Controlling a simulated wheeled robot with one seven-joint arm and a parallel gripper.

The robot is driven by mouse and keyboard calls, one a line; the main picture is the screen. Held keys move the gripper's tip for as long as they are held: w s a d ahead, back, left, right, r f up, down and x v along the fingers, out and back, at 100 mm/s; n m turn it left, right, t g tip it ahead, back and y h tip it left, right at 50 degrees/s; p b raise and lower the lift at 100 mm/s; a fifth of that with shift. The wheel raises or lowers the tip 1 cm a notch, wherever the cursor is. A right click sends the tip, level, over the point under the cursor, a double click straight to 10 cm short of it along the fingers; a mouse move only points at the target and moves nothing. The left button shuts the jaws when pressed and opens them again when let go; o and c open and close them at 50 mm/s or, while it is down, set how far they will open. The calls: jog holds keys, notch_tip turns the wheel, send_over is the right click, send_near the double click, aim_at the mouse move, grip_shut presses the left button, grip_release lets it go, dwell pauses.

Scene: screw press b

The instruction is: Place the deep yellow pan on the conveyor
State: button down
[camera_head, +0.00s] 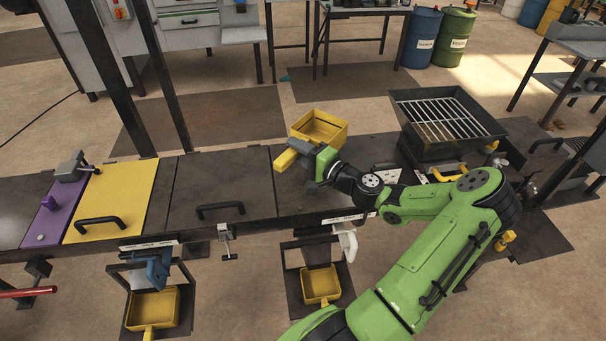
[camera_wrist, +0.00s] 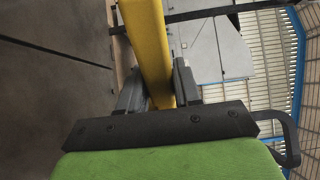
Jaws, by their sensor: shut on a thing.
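A yellow pan (camera_head: 320,127), square and open-topped, is held in my gripper (camera_head: 303,157) above the far edge of the dark bench in the head view. My gripper is shut on its thick yellow handle. In the wrist view the handle (camera_wrist: 150,45) runs between the two dark fingers, and the pan body is not clear there. Two more yellow pans sit low in front of the bench, a left one (camera_head: 153,309) and a right one (camera_head: 320,285). I cannot tell for sure which surface is the conveyor.
The dark bench top (camera_head: 220,180) has a black handle (camera_head: 220,208), a yellow panel (camera_head: 112,200) and a purple panel (camera_head: 47,222). A black trough with a metal grate (camera_head: 445,118) stands at right. Dark upright posts (camera_head: 165,75) rise at left. Floor behind the bench is open.

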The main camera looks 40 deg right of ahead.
notch_tip(320, 180, down, 9)
jog(key=shift+s+r+b, duration=0.1)
jog(key=shift+b, duration=0.7)
jog(key=c, duration=0.8)
grip_release()
